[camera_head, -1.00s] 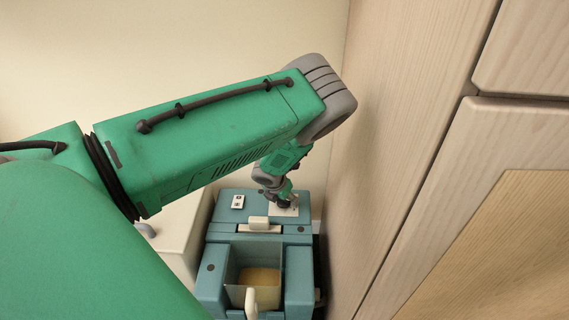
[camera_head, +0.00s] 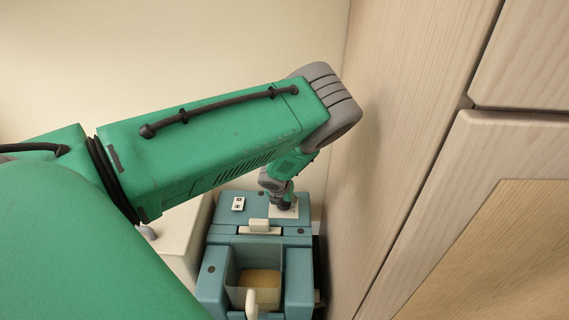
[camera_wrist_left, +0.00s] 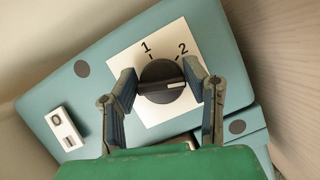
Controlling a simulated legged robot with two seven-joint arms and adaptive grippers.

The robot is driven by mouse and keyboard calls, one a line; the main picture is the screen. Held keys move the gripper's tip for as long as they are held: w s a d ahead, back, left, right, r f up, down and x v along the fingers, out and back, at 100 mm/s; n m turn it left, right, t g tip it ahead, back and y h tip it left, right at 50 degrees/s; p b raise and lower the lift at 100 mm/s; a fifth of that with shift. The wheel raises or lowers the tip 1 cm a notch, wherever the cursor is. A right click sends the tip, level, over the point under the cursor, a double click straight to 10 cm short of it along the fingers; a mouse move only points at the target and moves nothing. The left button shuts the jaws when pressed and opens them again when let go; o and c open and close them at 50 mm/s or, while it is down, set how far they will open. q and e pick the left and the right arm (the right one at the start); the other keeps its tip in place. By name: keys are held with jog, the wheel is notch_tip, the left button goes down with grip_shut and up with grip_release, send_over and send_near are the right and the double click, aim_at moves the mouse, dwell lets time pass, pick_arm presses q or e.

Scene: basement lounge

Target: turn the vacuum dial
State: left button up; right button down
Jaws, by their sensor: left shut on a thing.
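The vacuum (camera_head: 216,228) is a blue-teal box-shaped machine in the lower middle of the head view. Its black dial (camera_wrist_left: 161,77) sits on a white plate (camera_wrist_left: 156,119) marked 1 and 2 in the left wrist view. A pale pointer line on the dial points right, below the 2. My left gripper (camera_wrist_left: 168,84) has a finger on each side of the dial and is shut on it. In the head view my left gripper (camera_head: 282,201) reaches down to the white plate from above, and the dial is mostly hidden. My right gripper is not in view.
A switch marked 0 (camera_wrist_left: 63,126) sits left of the plate. An open compartment with a yellowish container (camera_head: 260,280) is at the vacuum's front. A wooden cabinet (camera_head: 400,150) stands close on the right. A cream box (camera_head: 185,240) stands on the left.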

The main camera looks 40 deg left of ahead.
pick_arm(q)
jog(key=n+y, duration=0.1)
jog(key=n, duration=0.1)
jog(key=shift+n+g+p, duration=0.3)
jog(key=shift+n+p, duration=0.05)
jog(key=shift+n, duration=0.95)
jog(key=n+g+y, duration=0.1)
jog(key=n, duration=0.2)
jog(key=shift+s+n+g, duration=0.1)
jog(key=shift+n+g, duration=0.2)
jog(key=shift+n, duration=0.1)
jog(key=n+g+b, duration=0.1)
jog(key=n, duration=0.2)
jog(key=shift+f+y+b, duration=0.1)
jog(key=shift+y+b, duration=0.2)
jog(key=shift+b, duration=0.05)
jog(key=n+g+b, duration=0.1)
jog(key=n+g, duration=0.1)
jog(key=n, duration=0.3)
jog(key=shift+b, duration=0.4)
jog(key=shift+s+n+g, duration=0.1)
jog(key=shift+n+g, duration=0.3)
jog(key=shift+n, duration=0.8)
jog(key=shift+n+g+h, duration=0.4)
jog(key=shift+n+h, duration=0.1)
jog(key=shift+n, duration=0.6)
jog(key=shift+d, duration=0.1)
